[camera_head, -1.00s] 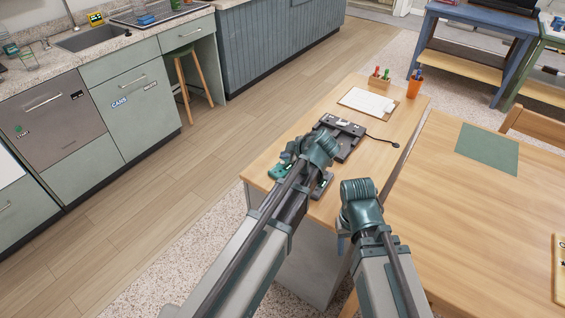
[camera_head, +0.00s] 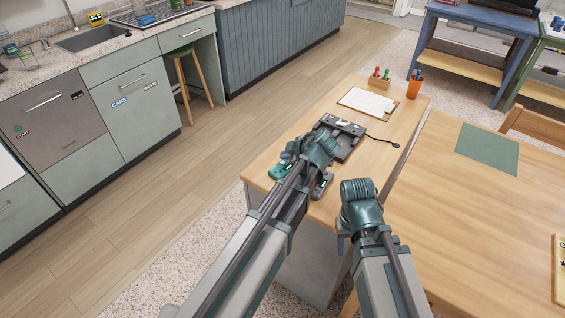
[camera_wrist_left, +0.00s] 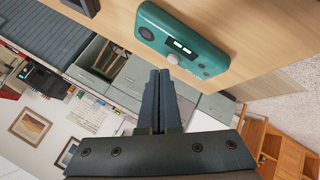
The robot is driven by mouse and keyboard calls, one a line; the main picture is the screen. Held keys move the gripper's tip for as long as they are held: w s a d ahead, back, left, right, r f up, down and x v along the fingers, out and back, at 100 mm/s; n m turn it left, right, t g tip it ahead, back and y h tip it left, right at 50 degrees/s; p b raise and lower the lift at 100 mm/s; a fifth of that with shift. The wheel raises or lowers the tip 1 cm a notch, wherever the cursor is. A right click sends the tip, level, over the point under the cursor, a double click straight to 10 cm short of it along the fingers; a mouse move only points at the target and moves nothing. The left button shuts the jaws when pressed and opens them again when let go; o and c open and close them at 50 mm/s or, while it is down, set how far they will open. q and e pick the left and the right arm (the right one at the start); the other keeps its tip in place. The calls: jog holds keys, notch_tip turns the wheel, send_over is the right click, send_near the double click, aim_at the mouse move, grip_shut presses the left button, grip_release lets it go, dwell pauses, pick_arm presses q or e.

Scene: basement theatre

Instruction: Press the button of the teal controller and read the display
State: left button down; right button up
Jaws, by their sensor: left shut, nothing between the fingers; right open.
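The teal controller (camera_wrist_left: 205,45) lies on the wooden desk. In the left wrist view its top shows a small lit display (camera_wrist_left: 182,46), a dark round part at one end and a pale round button (camera_wrist_left: 173,58). The digits are too small to read. My left gripper (camera_wrist_left: 160,76) is shut and empty, its tips close to the button; I cannot tell whether they touch it. In the head view the controller (camera_head: 277,173) is partly hidden by my left arm. My right gripper (camera_head: 343,236) is mostly hidden behind its own wrist, to the right, near the desk's front edge.
A dark device (camera_head: 346,139) with a cable sits just behind my left wrist. Farther back are a clipboard (camera_head: 368,101), a wooden pen holder (camera_head: 379,80) and an orange cup (camera_head: 415,86). A larger table (camera_head: 460,220) with a green mat (camera_head: 487,148) adjoins on the right.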

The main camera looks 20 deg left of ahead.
aim_at(285, 165)
pick_arm(q)
jog(key=shift+f, duration=0.15)
jog(key=shift+f+b, duration=0.3)
jog(key=shift+b, duration=0.1)
jog(key=shift+f+b, duration=0.35)
dwell(0.6)
jog(key=shift+r, duration=0.1)
jog(key=shift+r+p, duration=0.7)
jog(key=shift+p, duration=0.05)
notch_tip(285, 165, up, 5)
jog(key=p, duration=0.5)
jog(key=shift+r, duration=0.1)
